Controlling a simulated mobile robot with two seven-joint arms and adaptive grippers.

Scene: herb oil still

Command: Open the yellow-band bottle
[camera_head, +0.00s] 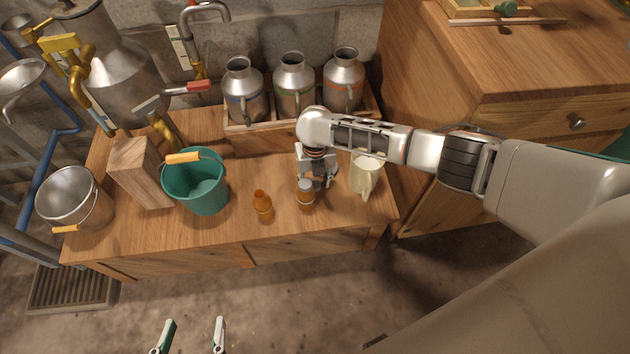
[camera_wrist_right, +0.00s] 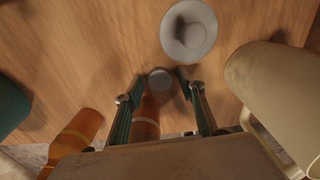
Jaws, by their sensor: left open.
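An amber bottle with a grey cap (camera_head: 306,194) stands near the table's front edge; a pale band shows on it. In the right wrist view its grey cap (camera_wrist_right: 160,80) lies between the fingertips of my right gripper (camera_wrist_right: 159,82), with small gaps at the sides. That gripper (camera_head: 317,176) is open and points down over the table. A second amber bottle (camera_head: 263,206) stands to the left; in the right wrist view it (camera_wrist_right: 77,137) shows a yellowish band. My left gripper (camera_head: 191,336) is open and empty, low over the floor.
A cream jug (camera_head: 364,177) stands close right of my right gripper. A grey round dish or funnel (camera_wrist_right: 188,30) sits beyond the fingertips. A teal bucket (camera_head: 201,186) and wooden block (camera_head: 139,173) stand left. Metal cans (camera_head: 294,86) stand in a crate behind.

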